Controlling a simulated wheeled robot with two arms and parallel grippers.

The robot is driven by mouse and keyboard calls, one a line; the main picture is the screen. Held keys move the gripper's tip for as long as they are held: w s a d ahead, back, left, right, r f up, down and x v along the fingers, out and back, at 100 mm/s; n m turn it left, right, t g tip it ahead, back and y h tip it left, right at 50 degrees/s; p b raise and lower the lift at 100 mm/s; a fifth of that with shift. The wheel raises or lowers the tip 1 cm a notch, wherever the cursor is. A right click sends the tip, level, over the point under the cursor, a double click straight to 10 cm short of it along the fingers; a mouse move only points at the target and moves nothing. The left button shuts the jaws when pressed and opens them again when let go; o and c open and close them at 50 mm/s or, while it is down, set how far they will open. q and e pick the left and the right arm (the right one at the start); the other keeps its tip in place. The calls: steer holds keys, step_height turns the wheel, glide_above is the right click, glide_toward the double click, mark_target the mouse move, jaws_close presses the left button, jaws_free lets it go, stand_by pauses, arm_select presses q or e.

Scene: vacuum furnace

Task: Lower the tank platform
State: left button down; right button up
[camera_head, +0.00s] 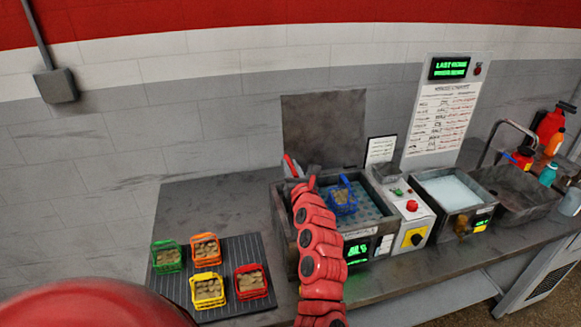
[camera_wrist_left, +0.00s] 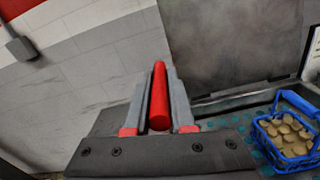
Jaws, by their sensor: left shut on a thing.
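The tank platform (camera_head: 371,206) is a blue-green perforated plate inside the left tank (camera_head: 282,235). A blue basket (camera_head: 342,199) of tan pieces stands on it; the basket also shows in the left wrist view (camera_wrist_left: 288,133), at the right. A red handle (camera_wrist_left: 159,92) stands between the fingers of my left gripper (camera_wrist_left: 159,105), which is shut on it. In the head view, my red left arm reaches over the tank's left side, with the gripper (camera_head: 304,187) near its back left corner. The arm hides part of the tank. My right gripper is not in view.
A ribbed mat (camera_head: 232,255) on the left holds green, orange, yellow and red baskets. A control box (camera_head: 412,209) with a red button stands right of the tank. Further right are a second tank (camera_head: 453,188) and a sink (camera_head: 512,190). A grey panel (camera_head: 323,128) stands behind.

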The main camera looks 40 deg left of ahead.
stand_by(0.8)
arm_select(q)
steer(key=b, duration=1.1)
glide_above(291, 216)
steer(key=f, duration=1.1)
steer(key=shift+w+a, duration=0.3)
steer(key=c, duration=0.8)
jaws_free()
steer(key=shift+c, duration=0.2)
steer(key=shift+o, duration=0.4)
steer(key=shift+p, duration=0.3)
steer(key=shift+r, duration=0.15)
